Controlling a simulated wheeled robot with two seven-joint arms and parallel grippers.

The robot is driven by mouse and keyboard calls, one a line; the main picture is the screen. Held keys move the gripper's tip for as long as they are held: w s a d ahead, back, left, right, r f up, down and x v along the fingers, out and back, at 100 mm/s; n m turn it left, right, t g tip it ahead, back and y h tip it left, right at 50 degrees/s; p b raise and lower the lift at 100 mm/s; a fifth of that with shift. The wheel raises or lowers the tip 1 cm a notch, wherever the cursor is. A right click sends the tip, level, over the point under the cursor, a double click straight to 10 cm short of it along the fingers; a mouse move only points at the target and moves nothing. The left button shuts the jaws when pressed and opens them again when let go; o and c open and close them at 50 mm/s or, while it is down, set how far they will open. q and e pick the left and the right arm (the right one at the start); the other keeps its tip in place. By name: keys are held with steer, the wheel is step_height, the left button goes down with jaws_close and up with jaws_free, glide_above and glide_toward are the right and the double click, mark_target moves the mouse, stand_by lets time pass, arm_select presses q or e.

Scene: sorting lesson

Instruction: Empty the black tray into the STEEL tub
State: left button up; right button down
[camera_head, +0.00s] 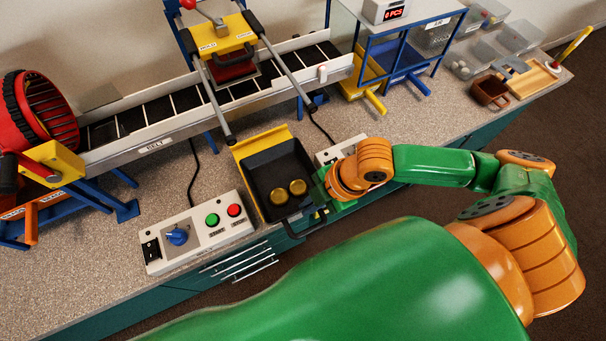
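The black tray (262,161) sits at the front edge of the bench, below the belt, with a yellow plate along its back and left side. Two round brass-coloured pieces (297,187) lie in it near its front. A dark handle-like bar shows at the tray's front edge. My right gripper (318,197) is at the tray's right front corner, close to this bar. Its fingers are small and dark against the tray, so I cannot tell whether they are shut or touching it. My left gripper is out of view. I cannot make out a tub marked STEEL.
A control box (197,232) with a blue knob and green and red buttons stands left of the tray. The belt conveyor (160,115) runs behind. A blue-framed stand (395,55) is behind right. Clear bins (519,37) and a small brown box (490,91) are at far right.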

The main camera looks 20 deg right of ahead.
steer(key=s+p, duration=0.5)
steer(key=s, duration=0.9)
steer(key=shift+d, duration=0.2)
steer(key=shift+w, duration=0.1)
step_height(320, 180, up, 5)
steer(key=p, duration=0.6)
